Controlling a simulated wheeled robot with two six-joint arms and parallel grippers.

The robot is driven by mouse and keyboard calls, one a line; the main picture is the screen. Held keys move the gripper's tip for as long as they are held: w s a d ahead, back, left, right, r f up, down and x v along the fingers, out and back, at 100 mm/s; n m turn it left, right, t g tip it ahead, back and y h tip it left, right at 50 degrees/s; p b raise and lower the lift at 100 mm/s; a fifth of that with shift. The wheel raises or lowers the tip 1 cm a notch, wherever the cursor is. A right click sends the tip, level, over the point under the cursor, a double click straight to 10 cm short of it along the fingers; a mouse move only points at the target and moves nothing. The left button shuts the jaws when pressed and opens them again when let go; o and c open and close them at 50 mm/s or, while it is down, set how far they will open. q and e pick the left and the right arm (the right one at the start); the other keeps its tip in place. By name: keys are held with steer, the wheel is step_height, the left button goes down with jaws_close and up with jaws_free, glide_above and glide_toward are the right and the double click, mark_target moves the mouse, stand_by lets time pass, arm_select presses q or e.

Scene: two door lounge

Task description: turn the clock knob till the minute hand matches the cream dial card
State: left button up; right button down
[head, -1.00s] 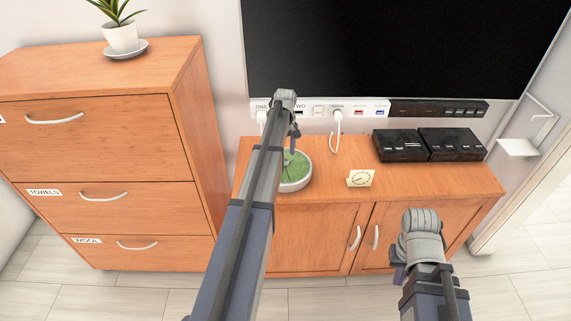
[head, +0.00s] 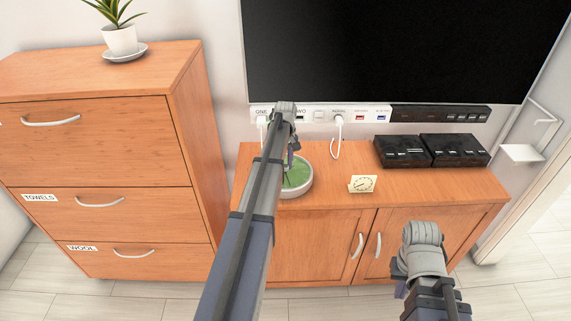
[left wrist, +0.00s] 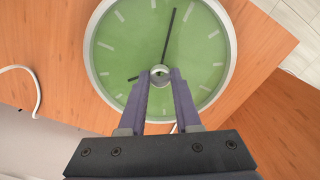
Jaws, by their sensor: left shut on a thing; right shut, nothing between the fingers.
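The clock (left wrist: 205,50) has a green face, pale ticks and a grey rim, and lies face up on the low cabinet. In the head view the clock (head: 300,185) is partly hidden by my left arm. My left gripper (left wrist: 160,74) is shut on the small round knob (left wrist: 160,70) at its centre. In the left wrist view the long minute hand (left wrist: 169,35) points up and slightly right; the short hand (left wrist: 134,78) points left and slightly down. The cream dial card (head: 362,184) stands right of the clock; its fine marks are too small to read. My right gripper (head: 400,288) is shut and empty, low before the cabinet.
The low wooden cabinet (head: 430,185) has bare top around the card. Two black boxes (head: 430,151) stand at its back right. A white cable (head: 335,145) hangs behind the clock from the socket strip (head: 345,114). A drawer unit (head: 90,130) stands at the left.

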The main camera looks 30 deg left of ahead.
arm_select(q)
jaws_close()
steer(key=shift+m, duration=0.4)
steer(key=m, duration=0.5)
steer(key=shift+m, duration=0.3)
steer(key=m, duration=0.4)
steer(key=shift+m, duration=2.1)
steer(key=o, duration=0.8)
jaws_free()
steer(key=shift+c, duration=0.2)
